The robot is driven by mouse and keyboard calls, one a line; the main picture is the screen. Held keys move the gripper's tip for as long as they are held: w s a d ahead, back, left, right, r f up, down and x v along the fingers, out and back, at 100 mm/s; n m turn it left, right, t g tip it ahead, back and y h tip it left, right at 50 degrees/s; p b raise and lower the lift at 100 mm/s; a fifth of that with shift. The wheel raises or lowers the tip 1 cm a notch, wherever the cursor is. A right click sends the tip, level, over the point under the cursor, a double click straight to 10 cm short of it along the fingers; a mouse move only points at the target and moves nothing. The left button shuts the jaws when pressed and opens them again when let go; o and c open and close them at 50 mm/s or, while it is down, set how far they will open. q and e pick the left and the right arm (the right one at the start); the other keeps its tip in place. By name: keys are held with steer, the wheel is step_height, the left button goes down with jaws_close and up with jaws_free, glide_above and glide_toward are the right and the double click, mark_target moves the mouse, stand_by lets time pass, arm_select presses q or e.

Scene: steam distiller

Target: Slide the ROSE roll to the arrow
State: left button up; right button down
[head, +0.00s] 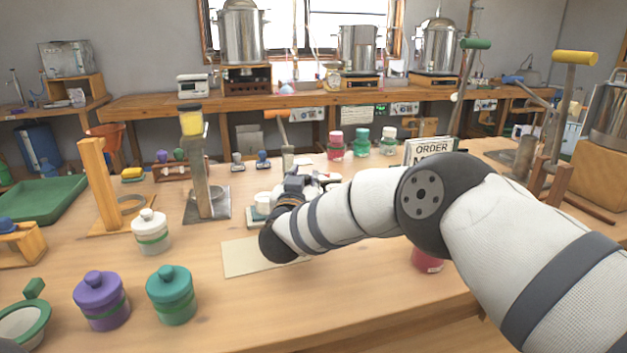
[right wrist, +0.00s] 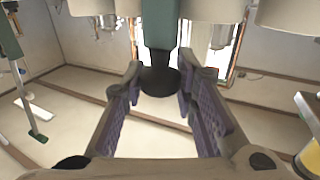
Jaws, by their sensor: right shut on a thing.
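My right gripper (head: 300,187) is over the middle of the bench, mostly hidden behind my own right wrist in the head view. In the right wrist view its two purple-padded fingers (right wrist: 165,108) stand on either side of a dark green piece (right wrist: 160,25) with a black end; the gripper is shut on it, though the exact contact is unclear. A small white round item (head: 264,201) shows just left of the gripper. I cannot make out which thing is the ROSE roll, and no arrow is readable. My left gripper is not in view.
A pale sheet (head: 248,257) lies below my wrist. White (head: 150,232), purple (head: 101,300) and teal (head: 171,295) jars stand at the left front. A metal post (head: 200,175) stands behind them. An order sign (head: 428,149) and coloured jars (head: 361,142) stand behind. A red item (head: 427,261) is partly hidden under my arm.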

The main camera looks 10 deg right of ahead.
steer(key=shift+a+f, duration=0.1)
steer(key=shift+a, duration=0.15)
steer(key=c, duration=1.3)
jaws_free()
steer(key=v, duration=1.2)
